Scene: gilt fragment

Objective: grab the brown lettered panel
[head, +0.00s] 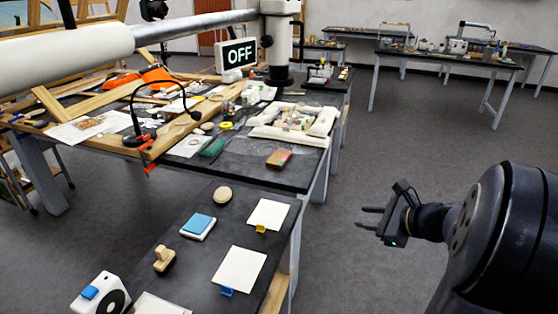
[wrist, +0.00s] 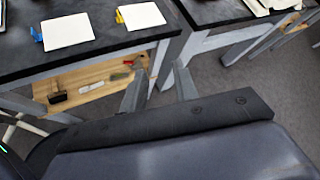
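A small reddish-brown block (head: 279,158) lies flat near the front right edge of the dark worktable in the head view. It may be the brown lettered panel, but no lettering can be read on it at this size. I cannot pick it out in the wrist view. My gripper (head: 361,218) is at the right of the head view, over the floor and to the right of the tables. Its two fingers point left and stand apart, with nothing between them. It is clear of the block.
The nearer dark table (wrist: 100,49) holds white cards (head: 240,269), a blue-topped pad (head: 199,225), a round wooden disc (head: 222,195) and a stamp (head: 163,259). Beyond the block are a padded cushion frame (head: 315,140) and an OFF sign (head: 238,55). The grey floor (head: 400,130) is open.

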